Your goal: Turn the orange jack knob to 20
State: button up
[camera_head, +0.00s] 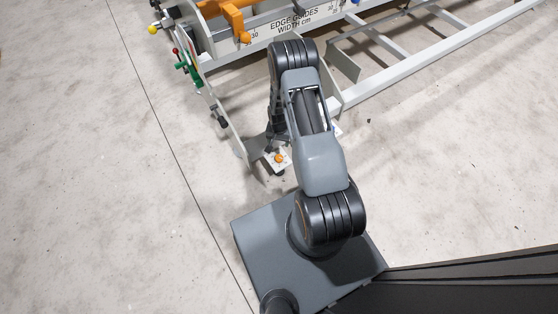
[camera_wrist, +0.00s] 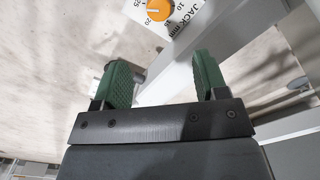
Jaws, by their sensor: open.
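The orange jack knob (camera_wrist: 158,10) sits on a white plate (camera_wrist: 182,38) marked "JACK mm", with 25, 20, 15 and 10 around it. It is near the top edge of the wrist view. A small pale mark shows on the knob's left side, but its exact reading cannot be told. In the head view the knob (camera_head: 278,158) is a small orange spot low by the frame. My gripper (camera_wrist: 162,62) is open, its two green fingers apart and empty. The knob is beyond the fingertips, not between them. In the head view my arm largely hides the gripper.
The white gantry frame (camera_head: 390,78) runs along the back, with an "EDGE GUIDES WIDTH cm" panel (camera_head: 296,22). An orange part (camera_head: 235,17) and green and red levers (camera_head: 186,65) are at upper left. Bare concrete floor (camera_head: 90,180) lies left.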

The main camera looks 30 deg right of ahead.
aim_at(279, 157)
notch_tip(279, 157, down, 14)
jog(key=b, duration=0.5)
jog(key=shift+s, duration=0.1)
jog(key=shift+c, duration=0.3)
jog(key=c, duration=0.9)
jog(key=n+b, duration=0.1)
jog(key=n, duration=0.4)
jog(key=shift+n, duration=0.3)
jog(key=n+b, duration=0.1)
jog(key=n, duration=0.4)
jog(key=shift+n, duration=0.7)
